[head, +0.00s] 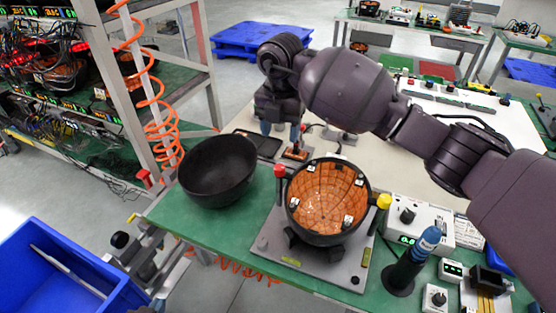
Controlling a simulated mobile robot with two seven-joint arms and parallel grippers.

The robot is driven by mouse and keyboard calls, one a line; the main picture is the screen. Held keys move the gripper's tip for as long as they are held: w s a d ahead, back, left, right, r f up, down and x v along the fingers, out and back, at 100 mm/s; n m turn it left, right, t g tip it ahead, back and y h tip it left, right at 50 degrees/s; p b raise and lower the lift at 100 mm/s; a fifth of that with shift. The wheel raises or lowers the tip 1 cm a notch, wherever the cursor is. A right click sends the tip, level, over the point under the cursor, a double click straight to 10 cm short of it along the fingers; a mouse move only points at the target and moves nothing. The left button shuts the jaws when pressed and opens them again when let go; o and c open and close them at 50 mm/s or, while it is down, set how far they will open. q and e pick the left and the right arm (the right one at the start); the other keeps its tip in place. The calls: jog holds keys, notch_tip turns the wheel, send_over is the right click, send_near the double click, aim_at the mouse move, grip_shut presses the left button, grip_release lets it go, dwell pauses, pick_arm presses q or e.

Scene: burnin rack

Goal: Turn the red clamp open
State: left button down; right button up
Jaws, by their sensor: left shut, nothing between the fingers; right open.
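A red-capped clamp (280,171) stands upright at the left rear of a grey fixture plate (272,240). A yellow-capped clamp (384,201) stands at the plate's right. Between them a dark round shell with an orange tiled inside (327,199) sits tilted on the plate. Whether the red clamp is turned open or closed cannot be told. My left gripper is not in view.
A black bowl (217,168) stands left of the fixture. A blue-topped cylinder (428,240) on a black base and several instrument boxes (418,214) stand at the right. A dark tray (258,143) and a small orange-brown part (296,153) lie behind. A blue bin (62,262) is lower left.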

aim_at(280, 166)
notch_tip(280, 166, down, 11)
jog(key=shift+a, duration=0.1)
dwell(0.6)
jog(key=shift+w, duration=0.1)
jog(key=c, duration=0.9)
